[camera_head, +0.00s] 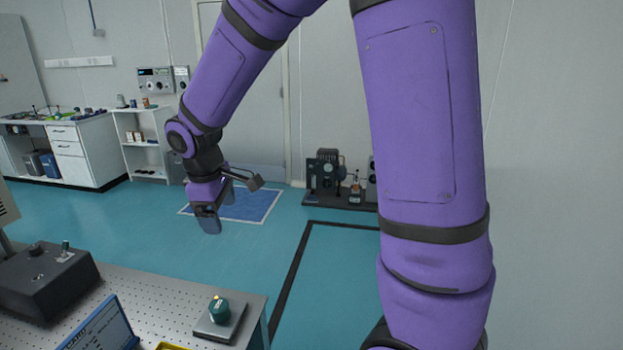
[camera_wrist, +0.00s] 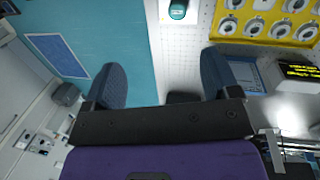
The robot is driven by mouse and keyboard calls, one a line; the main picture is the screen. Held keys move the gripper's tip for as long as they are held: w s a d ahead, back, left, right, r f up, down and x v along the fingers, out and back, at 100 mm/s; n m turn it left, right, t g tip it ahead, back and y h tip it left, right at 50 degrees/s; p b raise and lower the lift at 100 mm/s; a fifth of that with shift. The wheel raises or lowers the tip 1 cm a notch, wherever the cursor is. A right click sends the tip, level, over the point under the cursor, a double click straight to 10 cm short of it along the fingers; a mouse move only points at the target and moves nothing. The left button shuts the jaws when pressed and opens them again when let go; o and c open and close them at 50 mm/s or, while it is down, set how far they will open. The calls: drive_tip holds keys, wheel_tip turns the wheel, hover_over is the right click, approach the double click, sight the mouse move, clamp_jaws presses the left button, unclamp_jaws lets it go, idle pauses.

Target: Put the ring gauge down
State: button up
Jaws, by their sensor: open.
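A short teal cylindrical piece (camera_head: 219,309) stands on a small grey plate (camera_head: 208,332) near the right end of the perforated table; I cannot tell for sure that it is the ring gauge. It also shows at the top edge of the wrist view (camera_wrist: 178,9). My gripper (camera_head: 207,218) hangs in the air above and beyond the table. In the wrist view my gripper (camera_wrist: 165,80) has its two blue-grey fingers wide apart, with nothing between them. Several silver ring-like pieces sit in a yellow tray (camera_wrist: 233,40), apart from my fingers.
The perforated table (camera_head: 165,297) carries a dark box (camera_head: 45,280) and a blue-screened device (camera_head: 100,328). A dark instrument stand (camera_head: 325,180) is by the far wall. A white cabinet (camera_head: 75,155) and shelf (camera_head: 145,150) stand at the left. The teal floor between is clear.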

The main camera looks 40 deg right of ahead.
drive_tip(key=s+d+r+m+t, duration=0.1)
drive_tip(key=s+r+m, duration=0.1)
drive_tip(key=s+r, duration=0.2)
drive_tip(key=s+d+r+m+t+y, duration=0.1)
drive_tip(key=s+r, duration=0.4)
drive_tip(key=s, duration=0.6)
drive_tip(key=s+d+r+m+t+y, duration=0.1)
drive_tip(key=s+r+m, duration=0.3)
drive_tip(key=s, duration=0.4)
drive_tip(key=shift+s+d+r+m+t, duration=0.25)
drive_tip(key=shift+d+r+m+t, duration=0.05)
drive_tip(key=shift+d+m+t, duration=0.45)
